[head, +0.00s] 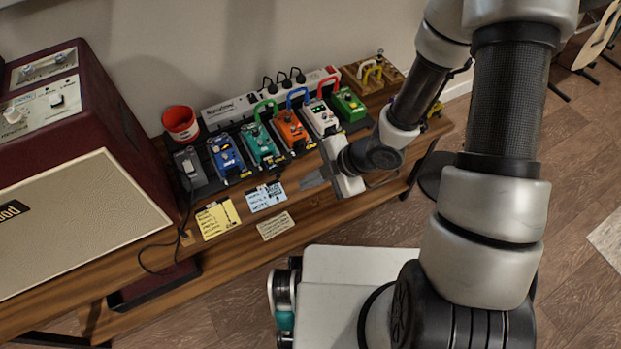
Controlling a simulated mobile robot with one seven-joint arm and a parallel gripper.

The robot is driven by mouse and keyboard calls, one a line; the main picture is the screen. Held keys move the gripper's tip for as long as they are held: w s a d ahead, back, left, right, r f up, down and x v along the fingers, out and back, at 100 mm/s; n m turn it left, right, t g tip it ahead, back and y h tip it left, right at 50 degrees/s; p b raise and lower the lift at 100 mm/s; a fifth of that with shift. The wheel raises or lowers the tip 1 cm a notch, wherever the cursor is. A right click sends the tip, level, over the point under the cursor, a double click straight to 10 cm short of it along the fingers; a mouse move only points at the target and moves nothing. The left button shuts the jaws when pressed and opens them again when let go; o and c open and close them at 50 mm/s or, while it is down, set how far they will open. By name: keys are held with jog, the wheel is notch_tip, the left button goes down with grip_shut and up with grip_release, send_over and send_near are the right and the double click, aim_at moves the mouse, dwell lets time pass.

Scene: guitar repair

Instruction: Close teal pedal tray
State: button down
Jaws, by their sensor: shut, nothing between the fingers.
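The teal pedal (261,145) sits in the row on the black pedalboard, between a blue pedal (226,155) and an orange pedal (290,129). A green handle stands up at its back edge. I cannot make out its tray or whether that is open. My gripper (314,180) is in front of the pedal row, below the orange and white pedals, to the right of and nearer than the teal pedal. Its fingers point left, are shut and hold nothing. It appears apart from the teal pedal.
A white pedal (320,118) and a green pedal (348,104) stand farther right. A power strip (270,97) and red cup (181,123) are behind. Paper notes (218,218) lie on the wooden bench front. A large amplifier (80,170) fills the left.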

aim_at(273, 163)
jog(key=w+a+f, duration=0.1)
jog(key=w+a+f+b, duration=0.1)
jog(key=a+f, duration=0.1)
jog(key=w+a+f+b, duration=0.1)
jog(key=a+f, duration=0.1)
jog(key=shift+w+a, duration=0.25)
jog(key=shift+w+a+f, duration=0.1)
jog(key=shift+w+a, duration=0.15)
jog(key=shift+w, duration=0.05)
jog(key=w+a+p, duration=0.2)
jog(key=w+p, duration=0.1)
jog(key=w+a+p, duration=0.1)
jog(key=shift+w+r, duration=0.3)
jog(key=shift+w, duration=0.1)
jog(key=shift+w+a+f+p, duration=0.25)
jog(key=shift+w+f+p, duration=0.05)
jog(key=shift+w, duration=0.15)
jog(key=shift+s, duration=0.1)
